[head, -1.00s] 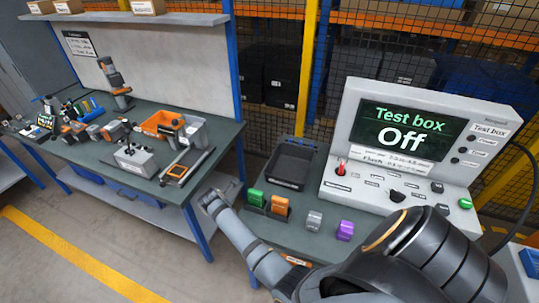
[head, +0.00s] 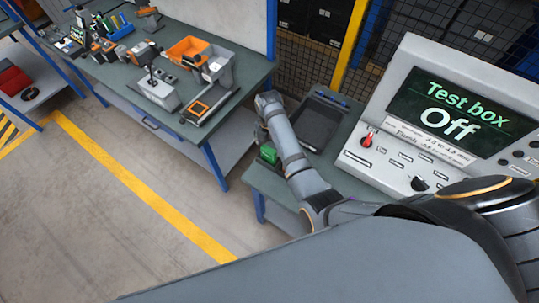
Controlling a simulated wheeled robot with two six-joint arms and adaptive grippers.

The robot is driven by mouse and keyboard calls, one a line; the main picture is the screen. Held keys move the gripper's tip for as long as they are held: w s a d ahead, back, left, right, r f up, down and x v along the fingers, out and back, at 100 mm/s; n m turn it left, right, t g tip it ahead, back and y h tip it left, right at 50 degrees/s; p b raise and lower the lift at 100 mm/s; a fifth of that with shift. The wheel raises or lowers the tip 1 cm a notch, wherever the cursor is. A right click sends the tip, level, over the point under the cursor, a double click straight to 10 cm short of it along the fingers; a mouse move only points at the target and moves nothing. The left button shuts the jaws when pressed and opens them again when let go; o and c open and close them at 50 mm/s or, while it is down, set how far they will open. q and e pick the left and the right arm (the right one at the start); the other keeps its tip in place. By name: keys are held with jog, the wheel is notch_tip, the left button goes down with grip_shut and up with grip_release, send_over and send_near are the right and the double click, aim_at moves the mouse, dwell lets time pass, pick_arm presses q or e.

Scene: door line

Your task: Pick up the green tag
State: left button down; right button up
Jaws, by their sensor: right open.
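The green tag (head: 267,153) is a small green block on the dark green bench top (head: 347,186), near its left edge. It shows just left of my right forearm, which may cover part of it. My right gripper (head: 268,103) is farther up in the picture than the tag, by the bench's far left corner, and holds nothing that I can see. Its jaws are open but small and mostly turned away. I see no contact with the tag. My left gripper is not in view.
A black tray (head: 318,122) lies right of my right gripper. The grey test box (head: 383,125), its screen reading "Off", stands to the right. A workbench (head: 118,72) with tools and an orange bin (head: 187,50) stands left across a gap. Open floor (head: 75,215) lies lower left.

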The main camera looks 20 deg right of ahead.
aim_at(269, 149)
jog(key=shift+w+d+f, duration=0.15)
jog(key=shift+d+f, duration=0.05)
jog(key=shift+f, duration=0.15)
jog(key=shift+w+d+f, duration=0.1)
jog(key=shift+d+f, duration=0.05)
jog(key=shift+f, duration=0.65)
jog(key=f+b, duration=0.1)
jog(key=b, duration=0.1)
jog(key=f+b, duration=0.1)
jog(key=b, duration=0.1)
jog(key=f+b, duration=0.1)
jog(key=f, duration=0.1)
jog(key=shift+a+b, duration=0.35)
jog(key=shift+b, duration=0.05)
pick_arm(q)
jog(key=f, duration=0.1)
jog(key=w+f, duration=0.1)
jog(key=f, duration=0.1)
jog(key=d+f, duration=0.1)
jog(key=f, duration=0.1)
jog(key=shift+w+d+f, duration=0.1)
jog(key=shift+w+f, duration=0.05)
pick_arm(e)
jog(key=shift+r, duration=0.15)
jog(key=shift+c, duration=0.4)
jog(key=c, duration=0.9)
